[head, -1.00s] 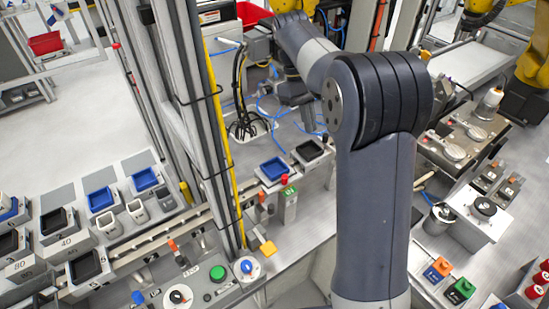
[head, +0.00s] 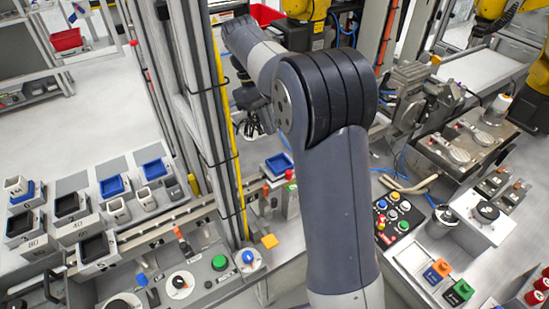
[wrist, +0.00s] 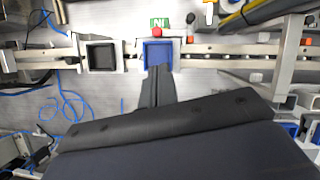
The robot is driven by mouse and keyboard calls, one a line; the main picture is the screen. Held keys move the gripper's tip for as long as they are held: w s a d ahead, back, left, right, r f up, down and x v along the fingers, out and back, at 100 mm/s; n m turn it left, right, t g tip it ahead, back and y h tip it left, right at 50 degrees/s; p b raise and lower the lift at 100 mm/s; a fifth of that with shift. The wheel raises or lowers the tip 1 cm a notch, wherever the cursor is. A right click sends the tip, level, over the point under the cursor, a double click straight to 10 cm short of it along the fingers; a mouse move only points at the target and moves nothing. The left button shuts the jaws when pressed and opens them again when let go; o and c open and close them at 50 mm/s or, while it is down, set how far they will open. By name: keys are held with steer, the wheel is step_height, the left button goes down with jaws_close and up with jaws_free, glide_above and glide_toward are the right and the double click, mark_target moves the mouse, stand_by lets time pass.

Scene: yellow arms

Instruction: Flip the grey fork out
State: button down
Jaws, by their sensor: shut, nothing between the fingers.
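I cannot make out the grey fork for certain in either view. My gripper (wrist: 158,70) is shut and empty in the wrist view, pointing at the rail. Its tips overlap the near part of a blue tray (wrist: 158,48) on the rail; I cannot tell whether they touch it. A black tray (wrist: 101,57) in a grey holder sits to the left on the same rail (wrist: 210,50). A green IN label (wrist: 159,21) with a red button (wrist: 157,32) is just behind the blue tray. In the head view my arm and a frame post partly hide the gripper area.
A grey frame post with a yellow strip (head: 230,170) stands close to my arm. A control panel with coloured buttons (head: 396,212) and a grey metal mechanism (head: 410,90) are to the right. Several trays (head: 95,250) stand at left.

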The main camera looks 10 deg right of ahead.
mark_target(284, 169)
steer(key=x, duration=1)
steer(key=shift+p, duration=0.4)
steer(key=shift+s, duration=0.1)
steer(key=shift+s+d, duration=0.2)
steer(key=shift+s, duration=0.45)
steer(key=shift+s+d, duration=0.25)
steer(key=shift+s, duration=0.4)
